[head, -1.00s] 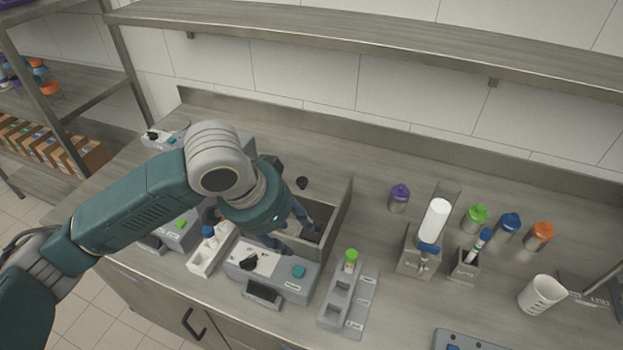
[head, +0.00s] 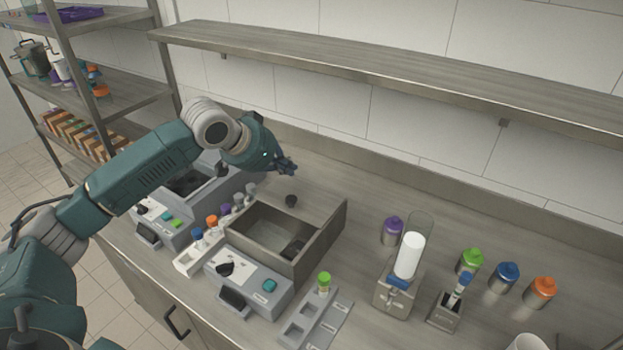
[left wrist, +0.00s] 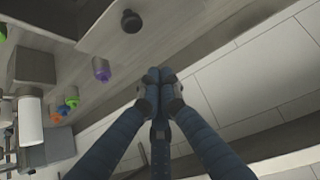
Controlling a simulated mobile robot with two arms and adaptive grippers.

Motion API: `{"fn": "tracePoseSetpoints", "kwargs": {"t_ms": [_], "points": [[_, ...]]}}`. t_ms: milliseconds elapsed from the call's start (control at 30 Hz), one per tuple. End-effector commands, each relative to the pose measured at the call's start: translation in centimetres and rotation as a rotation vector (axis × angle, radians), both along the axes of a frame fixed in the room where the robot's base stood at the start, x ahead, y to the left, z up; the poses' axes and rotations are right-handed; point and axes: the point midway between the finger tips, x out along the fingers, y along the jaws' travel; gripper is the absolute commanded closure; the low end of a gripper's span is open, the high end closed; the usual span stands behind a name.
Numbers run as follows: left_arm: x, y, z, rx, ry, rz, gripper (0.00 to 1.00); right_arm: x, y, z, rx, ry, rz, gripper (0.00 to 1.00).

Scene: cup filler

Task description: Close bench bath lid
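The nearest bench bath (head: 318,250) is a grey box with a control panel in front, and its basin shows open from above. A flat grey panel with a black knob (head: 291,200), seemingly its lid, lies toward the back of the box. The knob also shows in the left wrist view (left wrist: 131,20). How far the panel covers the basin is hard to tell. My left gripper (head: 290,168) is behind and above the knob, apart from it. Its fingertips are together and hold nothing in the left wrist view (left wrist: 160,78). My right gripper is not in view.
A second grey unit (head: 172,222) with a dark well stands to the left, partly behind my left arm. A white rack (head: 190,262) of capped bottles lies between. A vial rack (head: 310,322), dispenser (head: 392,292) and capped bottles stand right. A shelf (head: 400,70) runs above.

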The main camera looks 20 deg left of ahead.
Motion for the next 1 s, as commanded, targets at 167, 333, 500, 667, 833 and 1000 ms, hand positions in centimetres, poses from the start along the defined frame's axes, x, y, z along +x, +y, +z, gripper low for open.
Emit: {"fn": "tracePoseSetpoints", "kwargs": {"t_ms": [167,333,500,667,833,1000], "points": [[2.0,-1.0,-2.1,-0.005,0.005,-0.004,1.00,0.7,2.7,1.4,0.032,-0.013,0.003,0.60],[4.2,-1.6,-4.8,-0.002,0.006,-0.003,1.00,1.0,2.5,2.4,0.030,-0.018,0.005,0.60],[5.4,-1.7,-6.6,0.003,0.005,-0.001,1.00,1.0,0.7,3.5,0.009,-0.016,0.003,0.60],[3.1,-1.1,-6.9,0.003,0.004,-0.004,1.00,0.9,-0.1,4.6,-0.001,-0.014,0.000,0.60],[2.1,-0.9,-7.3,0.001,0.003,-0.004,1.00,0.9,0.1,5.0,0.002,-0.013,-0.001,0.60],[1.9,-0.9,-7.4,0.000,0.002,-0.005,1.00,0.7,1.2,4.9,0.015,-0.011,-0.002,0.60]]}}
